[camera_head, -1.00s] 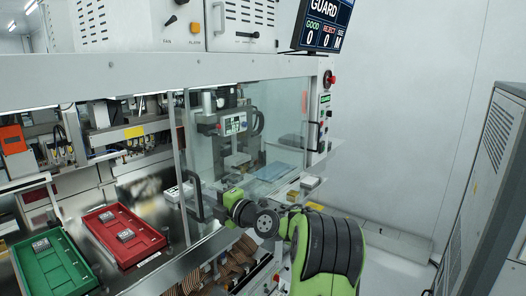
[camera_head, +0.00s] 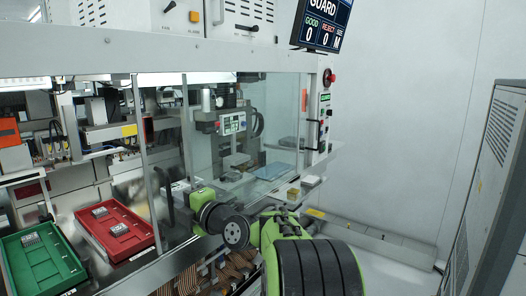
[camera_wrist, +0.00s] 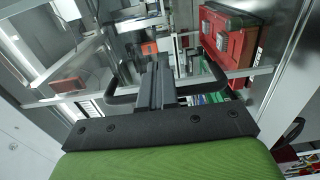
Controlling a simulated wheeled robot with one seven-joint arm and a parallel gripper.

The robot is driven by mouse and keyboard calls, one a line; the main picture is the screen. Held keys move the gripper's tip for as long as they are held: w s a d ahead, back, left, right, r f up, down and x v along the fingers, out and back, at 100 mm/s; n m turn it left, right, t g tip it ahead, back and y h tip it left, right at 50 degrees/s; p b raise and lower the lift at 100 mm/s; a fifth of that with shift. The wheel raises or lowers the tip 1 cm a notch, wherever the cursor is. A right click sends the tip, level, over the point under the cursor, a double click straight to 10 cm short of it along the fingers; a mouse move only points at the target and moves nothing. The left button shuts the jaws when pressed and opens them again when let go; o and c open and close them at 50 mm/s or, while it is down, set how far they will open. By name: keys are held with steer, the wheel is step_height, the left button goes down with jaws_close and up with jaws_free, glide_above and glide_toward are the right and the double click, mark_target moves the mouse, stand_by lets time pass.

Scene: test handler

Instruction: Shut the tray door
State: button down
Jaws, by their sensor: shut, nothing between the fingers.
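The tray door (camera_head: 164,110) is a clear panel with a metal frame on the front of the machine. Its dark upright handle (camera_head: 165,197) is near its left edge. My gripper (camera_wrist: 156,72) is shut and empty. In the wrist view its fingers cross the dark handle (camera_wrist: 126,98), touching or very close to it. In the head view my wrist is just right of the handle, and the fingertips are hard to make out. The door covers part of the front; the opening to its left is uncovered.
A red tray (camera_head: 137,244) and a green tray (camera_head: 75,268), each holding small grey parts, lie on the deck left of the door. A control panel (camera_head: 324,120) with a red button is on the right post. Brown cables (camera_head: 215,280) hang below.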

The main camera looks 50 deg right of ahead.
steer(key=a+b, duration=0.4)
steer(key=a, duration=0.7)
steer(key=shift+s+a+b, duration=0.15)
steer(key=shift+a+b, duration=0.05)
steer(key=shift+b, duration=0.2)
steer(key=a+b, duration=0.4)
steer(key=a, duration=1.6)
steer(key=shift+s+b, duration=0.3)
steer(key=a+p, duration=0.8)
steer(key=a, duration=1.2)
steer(key=shift+s, duration=0.3)
